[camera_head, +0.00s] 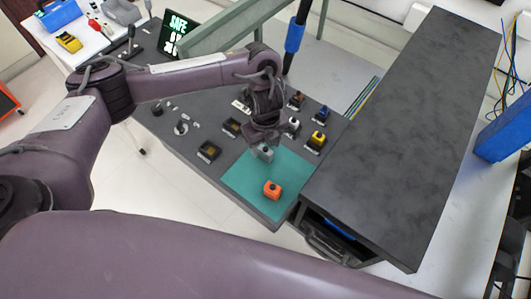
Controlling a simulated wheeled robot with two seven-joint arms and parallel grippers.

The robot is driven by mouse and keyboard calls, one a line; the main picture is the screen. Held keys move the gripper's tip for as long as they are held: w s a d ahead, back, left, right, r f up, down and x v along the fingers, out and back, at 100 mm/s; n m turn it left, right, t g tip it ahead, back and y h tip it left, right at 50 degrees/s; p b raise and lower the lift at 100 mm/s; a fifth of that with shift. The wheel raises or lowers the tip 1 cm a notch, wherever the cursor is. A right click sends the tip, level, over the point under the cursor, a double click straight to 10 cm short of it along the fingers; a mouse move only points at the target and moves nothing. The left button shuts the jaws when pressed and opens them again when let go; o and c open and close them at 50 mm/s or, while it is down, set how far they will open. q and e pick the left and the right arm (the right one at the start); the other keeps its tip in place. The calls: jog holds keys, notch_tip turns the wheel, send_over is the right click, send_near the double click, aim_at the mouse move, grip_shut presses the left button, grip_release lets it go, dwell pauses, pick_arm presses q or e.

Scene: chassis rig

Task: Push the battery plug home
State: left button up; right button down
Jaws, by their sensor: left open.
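My left gripper (264,138) points down over the far edge of the teal mat (240,183), with its jaws open. A grey block (265,153) with a dark top is right at its fingertips; whether they touch it is too small to tell. An orange block (272,189) with a dark spot on top lies on the mat, nearer to me and apart from the gripper. Several small connector-like blocks stand on the dark panel, among them a yellow one (315,141) and a blue one (321,114). I cannot tell which is the battery plug. My right gripper is out of view.
A long dark box (402,130) stands right of the mat, with an open compartment at its near end. A grey-green beam (225,30) crosses behind my left arm. A screen reading SAFE (177,35) stands at the back left. Small fittings (181,127) lie on the panel's left.

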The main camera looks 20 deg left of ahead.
pick_arm(q)
notch_tip(320, 180, down, 3)
jog(key=shift+w+r, duration=0.15)
jog(key=shift+r, duration=0.05)
grip_shut()
